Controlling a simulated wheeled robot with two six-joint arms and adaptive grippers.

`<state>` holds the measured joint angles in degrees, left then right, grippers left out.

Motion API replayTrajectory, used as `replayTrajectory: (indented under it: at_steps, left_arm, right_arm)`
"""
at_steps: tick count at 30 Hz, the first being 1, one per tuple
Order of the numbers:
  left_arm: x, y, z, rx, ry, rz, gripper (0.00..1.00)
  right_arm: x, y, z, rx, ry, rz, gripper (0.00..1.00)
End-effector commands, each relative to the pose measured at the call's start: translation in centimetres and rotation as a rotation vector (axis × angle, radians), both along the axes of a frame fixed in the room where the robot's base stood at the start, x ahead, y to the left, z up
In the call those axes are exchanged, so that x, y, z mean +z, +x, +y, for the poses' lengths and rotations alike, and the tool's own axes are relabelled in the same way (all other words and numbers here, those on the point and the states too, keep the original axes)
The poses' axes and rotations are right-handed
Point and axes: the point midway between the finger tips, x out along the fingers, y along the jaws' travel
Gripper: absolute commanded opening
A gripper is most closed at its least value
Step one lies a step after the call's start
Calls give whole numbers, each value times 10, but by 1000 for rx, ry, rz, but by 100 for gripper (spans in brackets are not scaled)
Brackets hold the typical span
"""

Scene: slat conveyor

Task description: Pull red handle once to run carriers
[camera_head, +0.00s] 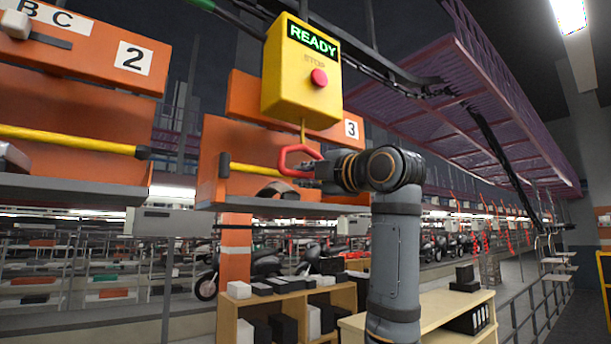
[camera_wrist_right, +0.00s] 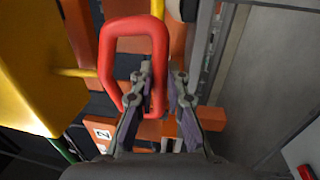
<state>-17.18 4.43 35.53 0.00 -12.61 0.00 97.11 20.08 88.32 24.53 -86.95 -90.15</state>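The red handle (camera_head: 297,161) is a closed loop hanging on a yellow cord under the yellow control box (camera_head: 300,75). The box shows a green READY sign and a red button (camera_head: 319,77) marked STOP. My right gripper (camera_head: 315,171) is at the right side of the handle. In the right wrist view, the red handle (camera_wrist_right: 106,70) is upright, and one side bar lies between the two fingers of my right gripper (camera_wrist_right: 162,88). One finger reaches into the loop and the other is outside it. The fingers look apart, not clamped. My left gripper is not in view.
Orange carriers numbered 2 (camera_head: 75,55) and 3 (camera_head: 225,150) hang behind the box, with yellow bars across them. Wooden shelves (camera_head: 440,312) with boxes and binders stand below. Scooters and a railing (camera_head: 535,300) are farther back.

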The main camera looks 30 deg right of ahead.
Motion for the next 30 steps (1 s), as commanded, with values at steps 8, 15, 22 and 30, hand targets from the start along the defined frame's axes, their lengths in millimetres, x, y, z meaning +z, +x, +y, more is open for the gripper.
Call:
replayTrajectory:
  at_steps: [8,15,22,30]
  left_arm:
    - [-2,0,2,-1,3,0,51]
    - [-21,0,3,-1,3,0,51]
    - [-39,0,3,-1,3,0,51]
    - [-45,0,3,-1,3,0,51]
  right_arm:
    - [-3,0,0,1,0,1,0]
    - [-26,0,0,1,0,0,0]
    - [-50,0,0,1,0,2,0]
    - [-59,0,1,2,0,2,0]
